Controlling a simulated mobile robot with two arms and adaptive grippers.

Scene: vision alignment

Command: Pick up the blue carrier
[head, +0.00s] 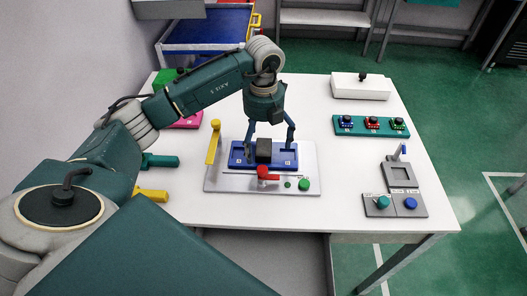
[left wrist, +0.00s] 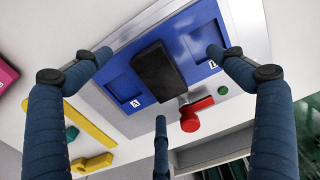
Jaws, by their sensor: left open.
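The blue carrier (head: 283,158) is a flat blue tray with two labelled pockets and a black block (head: 264,150) standing up in its middle. It sits on a light grey fixture plate (head: 310,182) on the table. In the left wrist view the blue carrier (left wrist: 202,40) and its black block (left wrist: 158,70) are seen close up. My left gripper (head: 270,138) points down over the carrier, its fingers open around the block and apart from it. The fingers also frame the block in the left wrist view (left wrist: 160,85). My right gripper is not in view.
The plate carries a yellow lever (head: 213,142), a red clamp handle (head: 266,172) and a green button (head: 304,185). To the right are a teal tray of coloured parts (head: 371,126), a grey device (head: 401,176) and a white box (head: 360,87).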

